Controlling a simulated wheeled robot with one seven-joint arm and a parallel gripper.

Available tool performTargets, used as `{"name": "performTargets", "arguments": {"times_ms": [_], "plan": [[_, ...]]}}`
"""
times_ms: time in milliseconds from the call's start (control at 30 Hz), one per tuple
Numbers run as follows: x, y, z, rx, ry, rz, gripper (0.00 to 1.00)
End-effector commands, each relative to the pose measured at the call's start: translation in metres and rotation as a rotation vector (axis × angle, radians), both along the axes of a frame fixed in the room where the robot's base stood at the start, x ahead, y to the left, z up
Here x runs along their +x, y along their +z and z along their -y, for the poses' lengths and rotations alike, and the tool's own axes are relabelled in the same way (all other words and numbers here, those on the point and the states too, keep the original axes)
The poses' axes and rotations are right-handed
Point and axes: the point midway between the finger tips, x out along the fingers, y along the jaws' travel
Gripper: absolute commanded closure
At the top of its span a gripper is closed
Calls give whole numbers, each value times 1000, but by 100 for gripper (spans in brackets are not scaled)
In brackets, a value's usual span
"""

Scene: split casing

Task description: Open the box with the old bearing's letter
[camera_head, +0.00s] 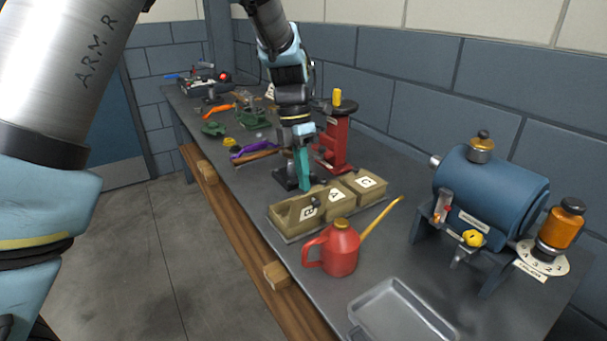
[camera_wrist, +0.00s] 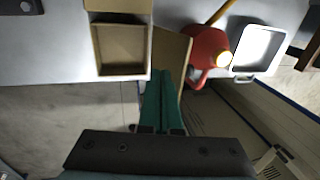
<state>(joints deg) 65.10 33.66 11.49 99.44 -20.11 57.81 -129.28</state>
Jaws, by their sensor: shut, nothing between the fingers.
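Three tan boxes stand in a row on the bench: box B (camera_head: 281,216) nearest the front edge, box A (camera_head: 345,204) in the middle, and box C (camera_head: 372,192) toward the wall. A and C look covered by lettered lids. Box B looks open; in the wrist view an open box (camera_wrist: 122,50) shows a bare interior. A tan panel (camera_wrist: 176,48), apparently its lid, tilts beside it. My gripper (camera_head: 305,187), with teal fingers (camera_wrist: 163,75), is shut and empty, close to that panel; contact cannot be told. I cannot make out the old bearing or its letter.
A red oil can (camera_head: 338,250) with a long spout stands close to box B. A metal tray (camera_head: 400,312) and a blue tank machine (camera_head: 492,195) are farther right. A red stand (camera_head: 336,140) is behind my gripper. Tools crowd the bench's far end.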

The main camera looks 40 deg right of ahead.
Motion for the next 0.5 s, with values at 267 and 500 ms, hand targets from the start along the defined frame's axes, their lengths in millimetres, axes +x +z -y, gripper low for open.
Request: {"name": "performTargets", "arguments": {"times_ms": [267, 500], "plan": [[-11, 1, -1, -4, 1, 87, 100], [-13, 1, -1, -9, 2, 118, 100]]}}
